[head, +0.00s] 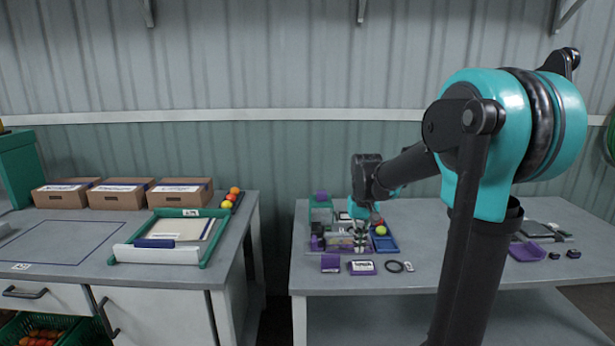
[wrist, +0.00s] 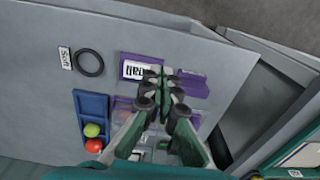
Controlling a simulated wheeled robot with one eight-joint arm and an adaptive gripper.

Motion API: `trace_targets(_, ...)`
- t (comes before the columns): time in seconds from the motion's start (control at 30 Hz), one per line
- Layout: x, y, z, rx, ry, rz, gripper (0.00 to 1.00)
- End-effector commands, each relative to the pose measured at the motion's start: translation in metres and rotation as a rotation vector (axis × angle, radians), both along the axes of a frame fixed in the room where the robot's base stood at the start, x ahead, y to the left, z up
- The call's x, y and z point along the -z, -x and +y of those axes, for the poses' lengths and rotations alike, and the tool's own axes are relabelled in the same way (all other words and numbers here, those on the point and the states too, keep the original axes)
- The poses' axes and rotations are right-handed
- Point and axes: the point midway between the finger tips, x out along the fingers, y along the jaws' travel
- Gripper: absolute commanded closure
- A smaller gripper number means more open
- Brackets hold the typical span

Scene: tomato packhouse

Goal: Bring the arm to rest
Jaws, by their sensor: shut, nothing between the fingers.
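My arm (head: 493,150), teal and black, reaches from the right of the head view over the right-hand table. My gripper (head: 360,243) hangs pointing down over the organiser on that table. In the wrist view my gripper (wrist: 167,75) shows its fingers together and empty. A purple box with a white label (wrist: 140,70) lies below and beside the fingertips in that view. The gripper hides part of the items under it. I cannot tell its exact height above them.
The right table (head: 450,268) holds a blue tray (head: 385,244) with red and green balls, a black ring (head: 395,267), purple boxes (head: 331,263) and a purple dish (head: 528,252). A gap separates it from the left counter (head: 60,278), which holds cardboard boxes (head: 119,200) and a green-rimmed tray (head: 206,262).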

Motion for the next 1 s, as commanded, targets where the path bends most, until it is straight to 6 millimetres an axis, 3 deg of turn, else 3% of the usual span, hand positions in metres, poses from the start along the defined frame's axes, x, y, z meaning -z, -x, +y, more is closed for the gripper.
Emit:
trace_targets(0.37,0.031,0.058,-0.014,0.001,-0.005,-0.096,1.00)
trace_targets(0.7,0.093,0.162,-0.031,0.003,-0.004,-0.266,1.00)
trace_targets(0.8,0.107,0.183,-0.033,0.004,-0.002,-0.302,1.00)
trace_targets(1.0,0.118,0.199,-0.035,0.002,0.000,-0.332,1.00)
